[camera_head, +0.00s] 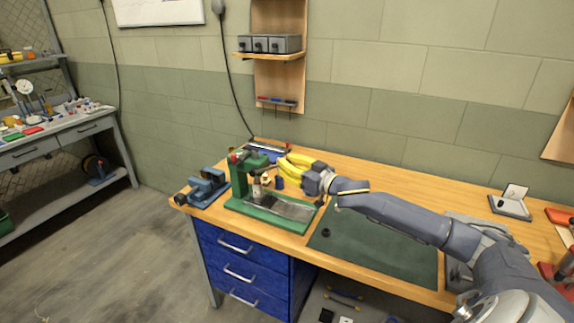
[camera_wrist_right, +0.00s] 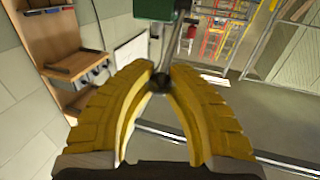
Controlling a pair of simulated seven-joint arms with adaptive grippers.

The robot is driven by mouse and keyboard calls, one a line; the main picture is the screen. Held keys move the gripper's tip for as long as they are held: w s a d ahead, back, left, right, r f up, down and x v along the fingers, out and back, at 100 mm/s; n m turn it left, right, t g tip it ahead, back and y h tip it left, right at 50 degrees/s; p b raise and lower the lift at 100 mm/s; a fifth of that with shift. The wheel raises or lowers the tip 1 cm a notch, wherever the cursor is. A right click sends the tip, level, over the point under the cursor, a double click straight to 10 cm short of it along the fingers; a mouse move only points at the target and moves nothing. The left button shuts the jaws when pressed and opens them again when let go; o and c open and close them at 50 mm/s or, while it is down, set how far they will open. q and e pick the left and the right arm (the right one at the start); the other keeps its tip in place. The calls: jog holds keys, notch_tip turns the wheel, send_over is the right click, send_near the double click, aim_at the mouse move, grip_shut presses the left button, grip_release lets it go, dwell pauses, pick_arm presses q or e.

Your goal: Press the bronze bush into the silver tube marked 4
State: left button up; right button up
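The green press (camera_head: 239,181) stands on the bench, its green base (camera_head: 262,218) reaching toward the front edge. A small pale, upright piece (camera_head: 257,190) shows under the press head; it may be the silver tube, but no mark is readable. I cannot make out the bronze bush for sure. My right gripper (camera_head: 284,163) is just right of the press head. In the right wrist view, its yellow fingers (camera_wrist_right: 161,75) close around a dark ball knob (camera_wrist_right: 160,84) at the end of a metal lever (camera_wrist_right: 171,45). My left gripper is not in view.
A blue vise (camera_head: 206,188) stands left of the press. A small dark ring (camera_head: 326,232) lies on the dark green mat (camera_head: 385,254). A small dark blue piece (camera_head: 279,183) stands behind the press base. An open case (camera_head: 511,205) is at the right.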

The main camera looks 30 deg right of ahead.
grip_shut()
jog(key=shift+f, duration=0.15)
jog(key=shift+s+f, duration=0.15)
jog(key=shift+f, duration=0.2)
jog(key=o, duration=0.9)
grip_release()
jog(key=shift+r, duration=0.1)
jog(key=shift+c, duration=0.2)
jog(key=shift+d, duration=0.1)
jog(key=v, duration=1.2)
jog(key=shift+f, duration=0.25)
